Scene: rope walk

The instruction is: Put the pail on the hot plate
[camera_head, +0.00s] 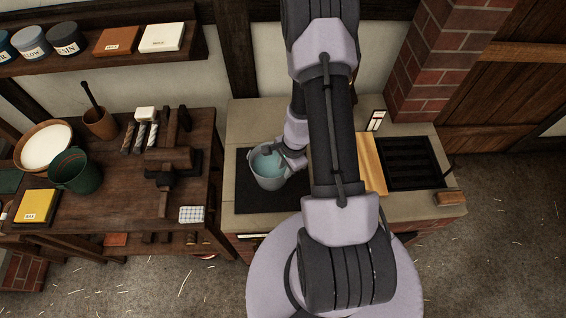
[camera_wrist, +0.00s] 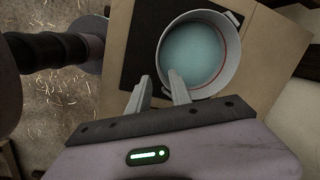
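The pail (camera_head: 270,180) is pale grey with blue-green contents and is upright. In the head view it appears over the black hot plate (camera_head: 262,204) set in the stone counter. I cannot tell for certain whether its base touches the plate. In the wrist view the pail (camera_wrist: 232,62) has a red line inside, and the hot plate (camera_wrist: 145,40) shows to its left. My gripper (camera_wrist: 160,83) has its fingers apart at the pail's near rim, one finger overlapping the inside and the other outside. In the head view my gripper (camera_head: 292,157) is beside the pail's right side, partly hidden.
A wooden board (camera_head: 371,163) and a dark grate (camera_head: 411,163) lie farther right on the counter (camera_head: 240,124). The workbench (camera_head: 112,195) at left holds a green bucket (camera_head: 76,172), a bowl (camera_head: 44,147) and tools.

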